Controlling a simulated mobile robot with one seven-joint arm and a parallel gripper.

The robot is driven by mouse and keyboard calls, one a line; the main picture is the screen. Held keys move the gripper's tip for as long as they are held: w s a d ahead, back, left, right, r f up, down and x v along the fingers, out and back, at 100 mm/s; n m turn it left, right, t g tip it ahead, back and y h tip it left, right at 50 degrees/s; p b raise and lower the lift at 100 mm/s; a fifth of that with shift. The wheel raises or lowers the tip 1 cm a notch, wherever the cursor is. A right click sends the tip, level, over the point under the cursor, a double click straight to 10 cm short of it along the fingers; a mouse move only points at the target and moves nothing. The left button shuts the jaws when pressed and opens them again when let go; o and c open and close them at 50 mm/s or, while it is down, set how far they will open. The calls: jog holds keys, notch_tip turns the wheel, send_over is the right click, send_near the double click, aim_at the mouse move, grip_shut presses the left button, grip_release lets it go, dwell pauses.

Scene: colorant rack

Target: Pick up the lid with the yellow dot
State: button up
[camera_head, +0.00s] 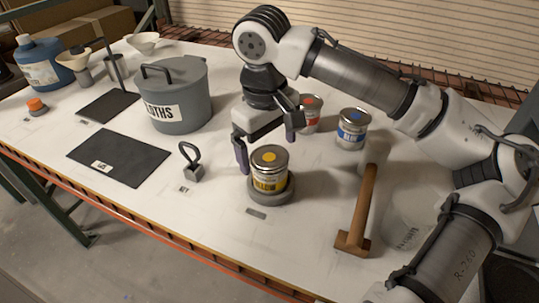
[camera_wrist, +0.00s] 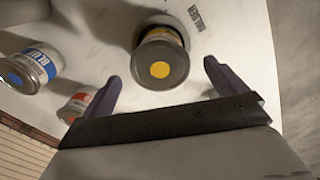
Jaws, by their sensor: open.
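The lid with the yellow dot (camera_head: 269,157) sits flat on top of the yellow-labelled can (camera_head: 270,182), which stands upright in a grey round holder (camera_head: 285,194). In the wrist view the same lid (camera_wrist: 161,70) shows between and just beyond the fingertips. My gripper (camera_head: 266,152) is open and empty. Its two purple fingers are spread to either side at the can, behind and to the left in the head view. In the wrist view my gripper (camera_wrist: 162,72) shows a clear gap between its fingers.
A red-dot can (camera_head: 310,118) and a blue-dot can (camera_head: 352,130) stand behind to the right. A wooden-handled mallet (camera_head: 363,210) lies at right. A padlock-shaped weight (camera_head: 193,165), a grey lidded pot (camera_head: 180,95) and dark mats (camera_head: 118,157) are at left. The front table edge is clear.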

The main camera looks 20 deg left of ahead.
jog(key=shift+f, duration=0.8)
jog(key=c, duration=1.1)
jog(key=shift+o, duration=0.2)
jog(key=shift+r, duration=0.1)
